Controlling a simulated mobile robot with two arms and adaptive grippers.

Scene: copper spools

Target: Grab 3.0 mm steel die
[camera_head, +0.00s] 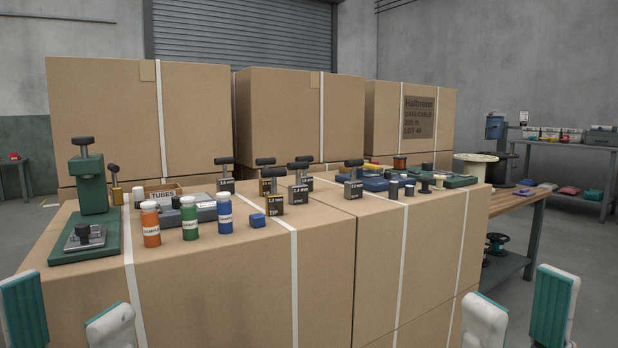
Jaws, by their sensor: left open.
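Several small dies with dark T-shaped handles stand on the cardboard box top (330,235). The label on the dark die at the back left (226,186) is too small to read surely; it may be the 3.0 mm one. Others are a dark die that looks like 2.0 mm (354,190), a grey 2.4 mm die (298,194) and a dark 1.2 mm TIP die (274,205). My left gripper (66,300) is open and empty at the lower left, in front of the box and apart from the dies. My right gripper (520,295) is open and empty at the lower right.
A green press (92,190) stands at the left. Orange (151,224), green (190,218) and blue (225,214) bottles and a blue cube (258,220) stand before the dies. Tall cartons (140,115) rise behind.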

